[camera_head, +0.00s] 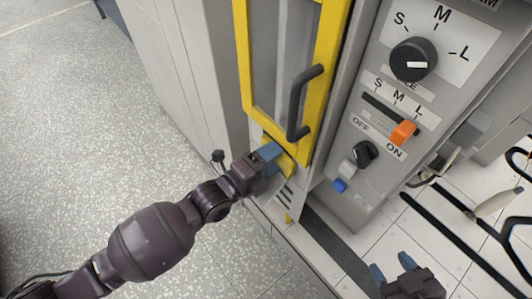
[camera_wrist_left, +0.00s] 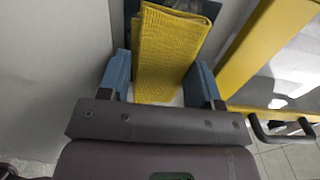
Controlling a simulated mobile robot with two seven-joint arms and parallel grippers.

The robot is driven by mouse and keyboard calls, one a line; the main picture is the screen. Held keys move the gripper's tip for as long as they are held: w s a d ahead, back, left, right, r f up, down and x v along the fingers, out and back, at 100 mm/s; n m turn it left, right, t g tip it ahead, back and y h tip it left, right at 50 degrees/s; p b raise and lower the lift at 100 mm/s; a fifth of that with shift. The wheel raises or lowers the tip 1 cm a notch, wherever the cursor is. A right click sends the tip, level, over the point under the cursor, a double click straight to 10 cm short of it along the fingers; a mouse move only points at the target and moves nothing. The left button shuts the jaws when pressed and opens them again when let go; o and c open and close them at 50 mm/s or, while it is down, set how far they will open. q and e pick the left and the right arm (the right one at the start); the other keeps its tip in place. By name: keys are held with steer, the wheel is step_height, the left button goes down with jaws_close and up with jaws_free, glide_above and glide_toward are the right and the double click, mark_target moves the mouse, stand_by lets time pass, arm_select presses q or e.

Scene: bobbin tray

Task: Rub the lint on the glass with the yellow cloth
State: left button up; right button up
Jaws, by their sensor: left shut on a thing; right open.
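The yellow cloth (camera_wrist_left: 165,48) is folded and ribbed, upright between the blue fingers of my left gripper (camera_wrist_left: 165,82). In the head view, my left gripper (camera_head: 275,158) is shut on the cloth (camera_head: 286,166), just below the lower edge of the yellow-framed door. The glass (camera_head: 282,55) is the pane inside that yellow frame; part of it also shows at the right of the left wrist view (camera_wrist_left: 300,65). Pale patches show on the pane there, but I cannot tell whether they are lint. My right gripper (camera_head: 391,268) is open and empty at the bottom right.
The yellow door frame (camera_head: 326,62) carries a dark handle (camera_head: 299,103) close to my left gripper. A grey control panel (camera_head: 435,88) with a dial, an orange slider knob and switches stands to its right. The speckled floor at left is clear.

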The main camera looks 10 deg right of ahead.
mark_target(283, 170)
arm_select(q)
steer(key=shift+s+d, duration=0.2)
steer(key=shift+s+d+r+p, duration=0.2)
steer(key=shift+s+d+p, duration=0.35)
steer(key=shift+s, duration=0.35)
steer(key=shift+s+d+f, duration=0.15)
steer(key=shift+s+d, duration=0.15)
steer(key=shift+s, duration=0.15)
steer(key=shift+w+a, duration=0.55)
steer(key=shift+w, duration=0.35)
steer(key=shift+w+a, duration=0.4)
steer(key=shift+w, duration=0.35)
steer(key=shift+w+a, duration=0.45)
steer(key=shift+w, duration=0.15)
steer(key=shift+w+a, duration=0.4)
steer(key=shift+w, duration=0.2)
arm_select(e)
steer(key=shift+w+r+t, duration=0.15)
steer(key=shift+w+r, duration=0.1)
steer(key=shift+r, duration=0.35)
steer(key=shift+w+r+t, duration=0.15)
steer(key=shift+w+r, duration=0.05)
steer(key=shift+r, duration=0.4)
arm_select(q)
steer(key=shift+w+a, duration=0.1)
